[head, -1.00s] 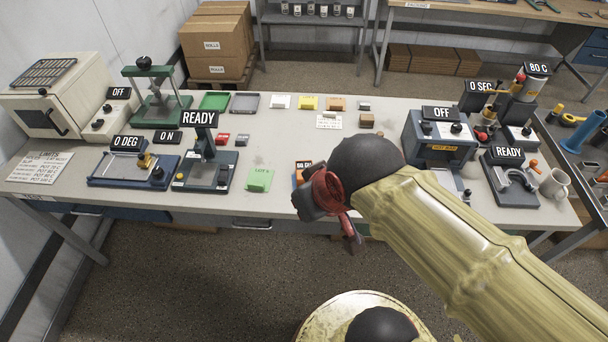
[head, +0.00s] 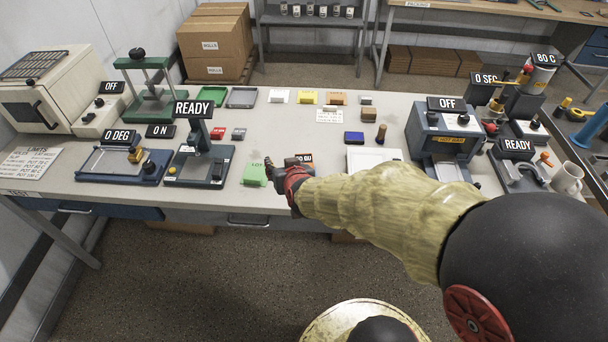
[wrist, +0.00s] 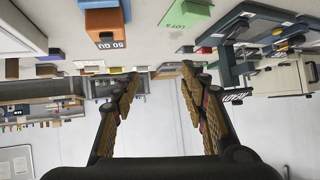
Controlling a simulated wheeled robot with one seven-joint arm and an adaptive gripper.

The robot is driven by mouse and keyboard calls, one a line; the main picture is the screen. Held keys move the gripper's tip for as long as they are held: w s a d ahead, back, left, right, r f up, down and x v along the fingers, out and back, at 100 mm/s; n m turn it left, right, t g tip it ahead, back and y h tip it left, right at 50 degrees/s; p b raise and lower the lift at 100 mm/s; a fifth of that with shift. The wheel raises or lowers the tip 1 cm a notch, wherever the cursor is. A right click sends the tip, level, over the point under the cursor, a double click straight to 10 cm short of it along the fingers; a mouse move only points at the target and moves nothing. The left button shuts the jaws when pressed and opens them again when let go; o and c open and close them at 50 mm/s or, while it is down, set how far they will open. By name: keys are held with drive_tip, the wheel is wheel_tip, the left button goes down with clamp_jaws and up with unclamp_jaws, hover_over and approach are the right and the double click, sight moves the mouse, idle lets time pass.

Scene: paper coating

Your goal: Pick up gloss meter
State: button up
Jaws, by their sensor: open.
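The gloss meter looks to be the small orange box (wrist: 104,22) with a dark "50 GU" display, at the upper left of the wrist view. In the head view its body is mostly hidden behind my gripper, and only part of its display shows. My gripper (head: 272,172) is at the table's front edge, just right of the green "LOT" block (head: 254,175). In the wrist view my gripper (wrist: 158,88) has its two fingers spread apart with nothing between them. The orange box lies beyond the fingertips, not touching them.
The gloss stand with the "READY" sign (head: 200,165) is left of the green block. A white pad (head: 372,158) and a blue block (head: 354,137) are to the right. The grey oven-like box (head: 443,135) stands farther right. The middle of the table (head: 285,130) is fairly clear.

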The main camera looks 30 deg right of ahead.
drive_tip(key=o, duration=0.6)
drive_tip(key=d+f+h, duration=0.1)
drive_tip(key=d+f, duration=0.1)
drive_tip(key=f, duration=0.1)
drive_tip(key=d+f+m+h+b, duration=0.1)
drive_tip(key=d+f, duration=0.1)
drive_tip(key=f, duration=0.1)
drive_tip(key=d+f+h+b, duration=0.1)
drive_tip(key=d+f, duration=0.2)
drive_tip(key=shift+f+m+t, duration=0.2)
drive_tip(key=shift+m+t, duration=0.1)
drive_tip(key=shift+c, duration=0.2)
drive_tip(key=b+x, duration=0.1)
drive_tip(key=x, duration=0.2)
drive_tip(key=b+x, duration=0.2)
drive_tip(key=x, duration=0.2)
drive_tip(key=shift+s+d, duration=0.2)
drive_tip(key=shift+d, duration=0.2)
drive_tip(key=shift+w+d+h, duration=0.15)
drive_tip(key=shift+w+h, duration=0.15)
drive_tip(key=shift+w, duration=0.1)
